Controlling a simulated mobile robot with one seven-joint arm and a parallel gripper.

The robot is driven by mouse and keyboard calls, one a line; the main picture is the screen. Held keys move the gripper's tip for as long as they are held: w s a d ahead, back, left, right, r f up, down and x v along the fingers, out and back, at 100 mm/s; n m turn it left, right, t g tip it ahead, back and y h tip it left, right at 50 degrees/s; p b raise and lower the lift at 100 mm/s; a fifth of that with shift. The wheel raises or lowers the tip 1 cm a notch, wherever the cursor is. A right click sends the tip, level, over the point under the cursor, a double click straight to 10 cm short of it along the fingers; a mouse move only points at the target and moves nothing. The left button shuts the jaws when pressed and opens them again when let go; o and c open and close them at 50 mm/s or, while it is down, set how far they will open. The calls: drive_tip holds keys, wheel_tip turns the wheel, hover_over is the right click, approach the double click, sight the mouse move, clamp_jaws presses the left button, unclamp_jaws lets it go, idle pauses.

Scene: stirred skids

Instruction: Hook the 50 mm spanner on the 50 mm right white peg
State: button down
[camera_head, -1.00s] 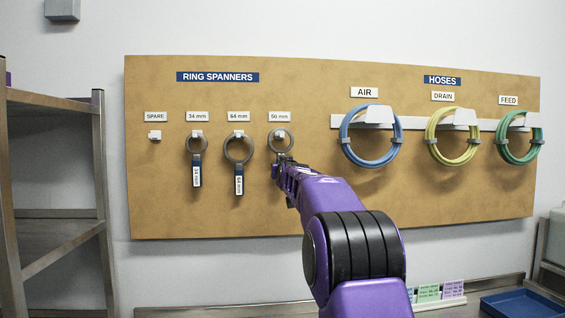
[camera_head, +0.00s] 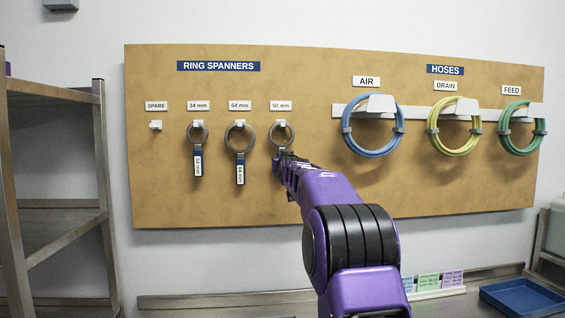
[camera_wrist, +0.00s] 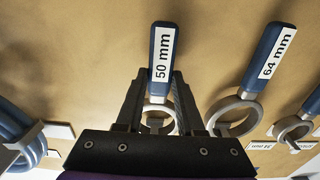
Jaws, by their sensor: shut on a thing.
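The 50 mm spanner (camera_head: 292,137) is a dark ring with a blue handle. Its ring appears around the white peg (camera_head: 281,124) under the 50 mm label; whether it rests on the peg I cannot tell. In the wrist view the spanner's blue handle (camera_wrist: 162,50), labelled 50 mm, stands between the fingers of my gripper (camera_wrist: 164,76). The ring lies lower in that picture, partly behind my gripper's body. My gripper (camera_head: 285,155) is shut on the handle, just below the ring in the head view, and hides most of the handle there.
The 64 mm spanner (camera_head: 240,165) and 34 mm spanner (camera_head: 198,161) hang left of it. The SPARE peg (camera_head: 155,125) is bare. Blue (camera_head: 345,143), yellow (camera_head: 430,140) and green (camera_head: 503,143) hoses hang to the right. A metal shelf (camera_head: 60,240) stands at the left.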

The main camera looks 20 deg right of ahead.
drive_tip(key=shift+c, duration=2.2)
unclamp_jaws()
drive_tip(key=shift+s, duration=0.1)
drive_tip(key=s+a+b, duration=0.3)
drive_tip(key=s+b, duration=0.2)
drive_tip(key=s, duration=1.2)
drive_tip(key=shift+a, duration=0.2)
